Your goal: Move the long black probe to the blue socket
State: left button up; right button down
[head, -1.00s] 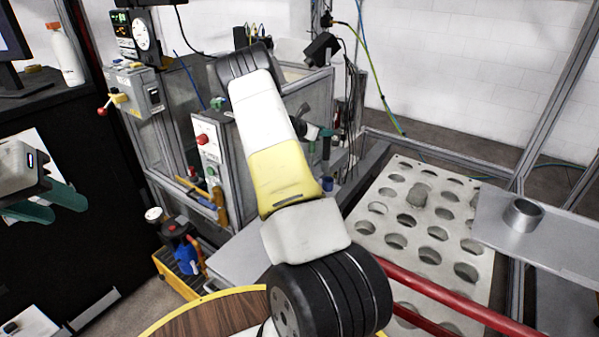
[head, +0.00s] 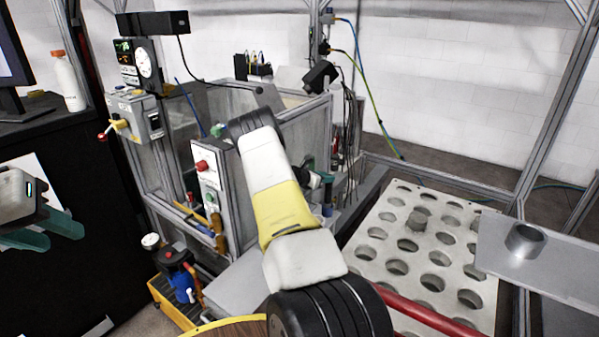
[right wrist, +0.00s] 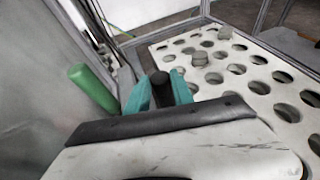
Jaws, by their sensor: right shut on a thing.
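In the right wrist view, my right gripper (right wrist: 160,92) has teal fingers shut on an upright black rod (right wrist: 160,80), which looks like the long black probe. Only its top end shows; its lower part is hidden. In the head view, my right arm hides most of that gripper, and a teal part of it (head: 328,192) shows beside the enclosure. My left gripper (head: 42,236) is at the left edge, empty, with its teal fingers apart.
A green cylinder (right wrist: 93,88) stands left of my right gripper. A pale plate with several round holes (head: 372,250) lies to the right, with a grey plug (head: 416,222) on it. A glass-walled enclosure with a control panel (head: 208,185) stands at centre. A red rail (head: 430,318) crosses in front.

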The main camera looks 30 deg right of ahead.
jog(key=c, duration=1.1)
grip_release()
jog(key=shift+f, duration=0.1)
jog(key=v, duration=1.2)
jog(key=s+a+r+m+g+y, duration=0.1)
jog(key=s+a+r+m+y, duration=0.2)
jog(key=s+a+r+m, duration=0.35)
jog(key=s+a+r+m+g+y, duration=0.1)
jog(key=s+a+r+m+y, duration=0.3)
jog(key=s+r+m, duration=0.4)
jog(key=s+a+r+m+t+y, duration=0.2)
jog(key=s+a+r+y, duration=0.2)
jog(key=s+a, duration=0.6)
jog(key=s+a+r+m+t+y, duration=0.3)
jog(key=s+a+r+y, duration=0.1)
jog(key=s+a+r, duration=0.5)
jog(key=s+a, duration=0.2)
jog(key=a, duration=0.1)
jog(key=shift+r+m, duration=0.25)
jog(key=shift+m, duration=0.1)
